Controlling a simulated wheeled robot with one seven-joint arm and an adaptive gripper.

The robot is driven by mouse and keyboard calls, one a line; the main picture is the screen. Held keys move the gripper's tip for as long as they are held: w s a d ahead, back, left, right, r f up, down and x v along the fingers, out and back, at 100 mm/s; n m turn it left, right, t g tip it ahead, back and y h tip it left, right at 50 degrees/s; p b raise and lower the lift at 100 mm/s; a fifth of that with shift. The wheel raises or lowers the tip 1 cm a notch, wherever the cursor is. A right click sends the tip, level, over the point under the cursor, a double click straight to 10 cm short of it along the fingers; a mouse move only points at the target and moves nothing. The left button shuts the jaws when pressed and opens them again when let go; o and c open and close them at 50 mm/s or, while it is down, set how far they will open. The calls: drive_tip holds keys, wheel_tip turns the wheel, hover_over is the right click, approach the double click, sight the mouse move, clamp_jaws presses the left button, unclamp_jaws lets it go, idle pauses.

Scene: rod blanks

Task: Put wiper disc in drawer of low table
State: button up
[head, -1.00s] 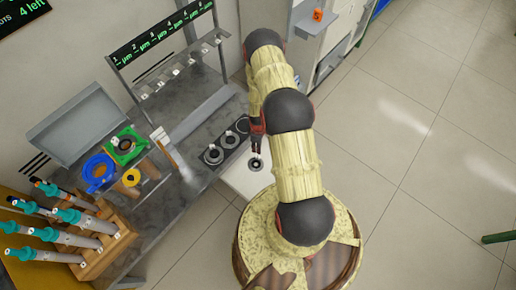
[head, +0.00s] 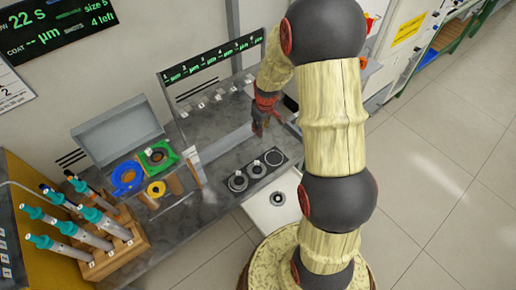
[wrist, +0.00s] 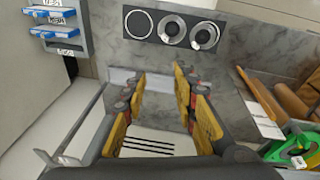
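A small dark disc with a pale centre (head: 277,198), which looks like the wiper disc, lies on the white surface of what appears to be the open drawer (head: 256,212), below the bench's front edge. My gripper (head: 262,130) is above the grey bench, behind the black disc holder and away from the drawer. In the wrist view my gripper (wrist: 157,88) has its fingers spread with nothing between them. The black disc holder (head: 247,184) bears two discs on its left and centre spots; its right spot is bare. The low table's body is mostly hidden.
The bench (head: 208,205) carries a wooden rack (head: 105,262) of teal-topped tools, a grey open box (head: 118,133), and blue (head: 127,177) and green (head: 158,157) ring pieces. A gauge stand (head: 213,66) stands at the back. Floor at right (head: 455,215) is clear.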

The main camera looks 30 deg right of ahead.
drive_tip(key=s+a+r+m+t, duration=0.1)
drive_tip(key=s+a+r, duration=0.2)
drive_tip(key=r, duration=0.4)
drive_tip(key=s+a+r, duration=0.3)
drive_tip(key=a+r, duration=0.1)
drive_tip(key=r, duration=0.3)
drive_tip(key=s+a+r+m+t, duration=0.1)
drive_tip(key=s+a+r, duration=0.2)
drive_tip(key=r, duration=0.4)
drive_tip(key=s+a+r, duration=0.3)
drive_tip(key=s+r, duration=0.1)
drive_tip(key=s, duration=0.4)
drive_tip(key=s+a+r+m+t, duration=0.1)
drive_tip(key=s+a+r, duration=0.2)
drive_tip(key=s, duration=0.5)
drive_tip(key=shift+s+a+r+m+y, duration=0.3)
drive_tip(key=shift+a+r, duration=0.1)
drive_tip(key=shift+r, duration=0.2)
drive_tip(key=shift+w+f, duration=0.1)
